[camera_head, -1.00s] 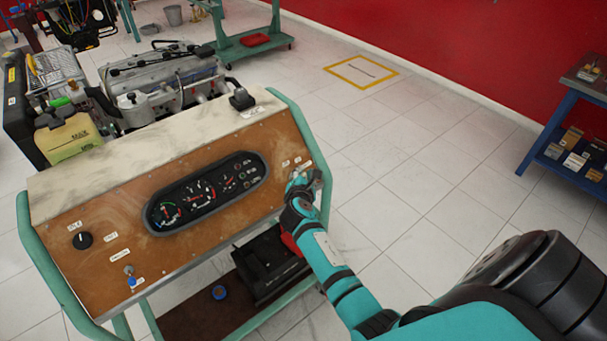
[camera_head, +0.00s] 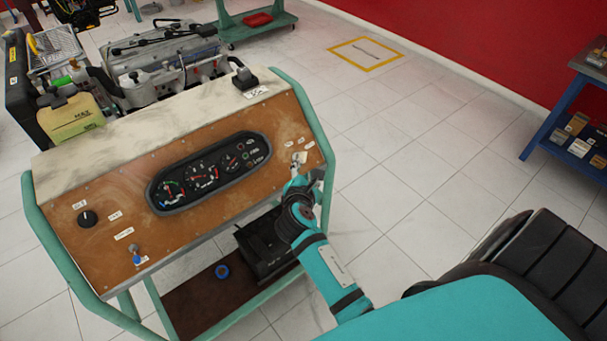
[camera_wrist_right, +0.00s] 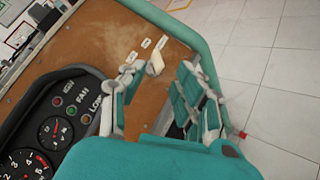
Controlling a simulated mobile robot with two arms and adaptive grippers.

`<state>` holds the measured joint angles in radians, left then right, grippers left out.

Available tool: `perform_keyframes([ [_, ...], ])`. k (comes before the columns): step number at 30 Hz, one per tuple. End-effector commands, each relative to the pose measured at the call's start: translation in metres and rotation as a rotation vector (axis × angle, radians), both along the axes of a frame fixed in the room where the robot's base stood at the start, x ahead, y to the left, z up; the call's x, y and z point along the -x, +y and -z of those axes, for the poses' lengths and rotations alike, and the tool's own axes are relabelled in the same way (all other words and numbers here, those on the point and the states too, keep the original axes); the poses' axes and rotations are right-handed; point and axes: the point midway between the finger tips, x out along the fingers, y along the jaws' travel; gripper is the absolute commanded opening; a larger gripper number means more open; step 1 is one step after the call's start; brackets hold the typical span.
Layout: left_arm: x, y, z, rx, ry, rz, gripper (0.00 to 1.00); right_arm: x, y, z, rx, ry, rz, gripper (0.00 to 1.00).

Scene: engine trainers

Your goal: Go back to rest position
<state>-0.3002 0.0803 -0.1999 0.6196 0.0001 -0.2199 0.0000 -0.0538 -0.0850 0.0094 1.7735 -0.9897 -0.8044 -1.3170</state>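My right gripper (camera_head: 305,178) is at the lower right edge of the brown instrument panel (camera_head: 110,222) in the head view. In the right wrist view my right gripper (camera_wrist_right: 160,95) has its two teal and grey fingers spread, with nothing held between them. Beyond the gap, a small white switch or tab (camera_wrist_right: 156,63) shows on the panel; it also appears in the head view (camera_head: 299,157). I cannot tell whether a finger touches the panel. My left gripper is not in view.
The engine trainer's green frame (camera_head: 324,165) runs close beside my right gripper. A black battery-like box (camera_head: 262,250) sits on the lower shelf. A blue shelf unit (camera_head: 560,118) stands at the right. The tiled floor (camera_head: 420,150) between is clear.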

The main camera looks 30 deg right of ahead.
Motion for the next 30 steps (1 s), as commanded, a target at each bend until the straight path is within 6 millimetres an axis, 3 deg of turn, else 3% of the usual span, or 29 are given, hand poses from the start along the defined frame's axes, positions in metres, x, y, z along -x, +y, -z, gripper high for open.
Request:
perform_keyframes([
  [7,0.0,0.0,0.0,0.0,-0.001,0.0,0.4,0.017,0.013,-0.008,0.001,0.001,0.0,0.33],
  [23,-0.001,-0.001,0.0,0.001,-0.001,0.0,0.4,0.017,0.014,-0.008,0.001,0.001,0.0,0.33],
  [26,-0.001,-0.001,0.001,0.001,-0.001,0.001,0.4,0.017,0.017,0.005,-0.024,0.008,-0.008,0.33],
  [29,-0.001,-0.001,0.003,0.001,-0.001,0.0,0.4,0.019,0.029,0.043,-0.108,0.026,-0.028,0.33],
  [30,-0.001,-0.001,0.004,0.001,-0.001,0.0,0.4,0.022,0.037,0.065,-0.162,0.038,-0.035,0.33],
])
